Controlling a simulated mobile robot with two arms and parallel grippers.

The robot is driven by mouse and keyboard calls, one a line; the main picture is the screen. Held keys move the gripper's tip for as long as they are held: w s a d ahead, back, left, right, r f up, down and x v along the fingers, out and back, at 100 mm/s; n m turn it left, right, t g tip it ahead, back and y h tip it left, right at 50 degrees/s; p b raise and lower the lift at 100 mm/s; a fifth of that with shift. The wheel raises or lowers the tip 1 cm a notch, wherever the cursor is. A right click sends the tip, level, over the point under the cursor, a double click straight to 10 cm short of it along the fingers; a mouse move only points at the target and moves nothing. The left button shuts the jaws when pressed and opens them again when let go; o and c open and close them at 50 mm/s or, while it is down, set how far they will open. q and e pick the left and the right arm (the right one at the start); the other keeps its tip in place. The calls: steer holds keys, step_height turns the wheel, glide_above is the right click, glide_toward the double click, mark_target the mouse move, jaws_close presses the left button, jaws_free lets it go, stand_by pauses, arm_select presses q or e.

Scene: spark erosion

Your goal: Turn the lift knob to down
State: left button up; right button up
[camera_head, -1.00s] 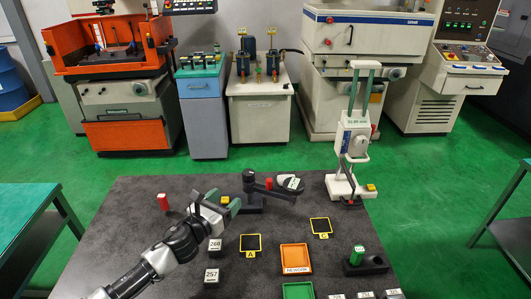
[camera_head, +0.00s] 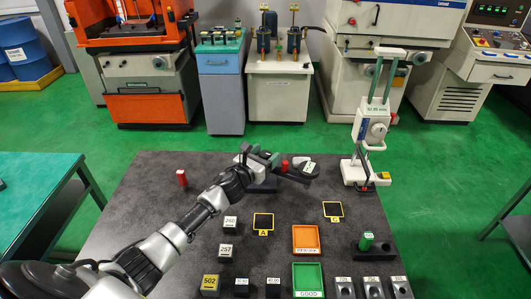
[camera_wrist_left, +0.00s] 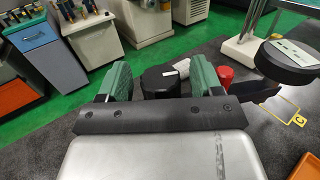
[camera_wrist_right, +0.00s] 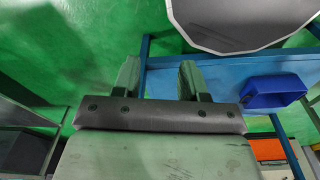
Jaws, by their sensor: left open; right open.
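A black round knob with a white mark (camera_wrist_left: 160,80) shows between and beyond the green fingertips in the left wrist view. It appears to belong to the black stand (camera_head: 262,187) at the back middle of the dark table; I take it for the lift knob. My left gripper (camera_head: 264,156) is open and empty over this stand, hiding much of it. The knob is not clear in the head view. A red part (camera_wrist_left: 225,76) and a black disc with a white label (camera_wrist_left: 290,55) are right of the fingers. My right gripper (camera_wrist_right: 158,72) is open and empty, away from the table.
A white height gauge (camera_head: 372,130) stands right of the stand. A red cylinder (camera_head: 182,179) stands at the left. Orange (camera_head: 306,240) and green (camera_head: 308,278) trays and several labelled blocks are nearer. A blue bin (camera_wrist_right: 272,92) shows beside my right gripper.

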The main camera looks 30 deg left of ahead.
arm_select(q)
steer(key=shift+w, duration=0.15)
steer(key=c, duration=0.9)
steer(key=shift+f+m+h+b, duration=0.15)
steer(key=shift+m+h+b, duration=0.45)
steer(key=shift+h+b, duration=0.15)
steer(key=shift+c, duration=0.2)
steer(key=m+g+h+b, duration=0.5)
steer(key=g+h+b, duration=0.1)
steer(key=b, duration=0.6)
steer(key=m+g+h+b, duration=0.6)
steer(key=h+b, duration=0.1)
steer(key=b, duration=0.6)
steer(key=shift+d+f, duration=0.1)
steer(key=shift+f, duration=0.05)
steer(key=shift+r+m+g+h+b, duration=0.15)
steer(key=shift+m+g+h+b, duration=0.1)
steer(key=shift+m+g+b, duration=0.65)
steer(key=shift+r+m+g+h+b, duration=0.1)
steer(key=shift+m+g+h+b, duration=0.1)
steer(key=shift+m+g+b, duration=0.7)
arm_select(e)
step_height(320, 180, down, 30)
steer(key=s, duration=0.1)
steer(key=shift+r, duration=0.2)
arm_select(q)
steer(key=shift+g, duration=0.3)
arm_select(e)
steer(key=shift+f, duration=0.1)
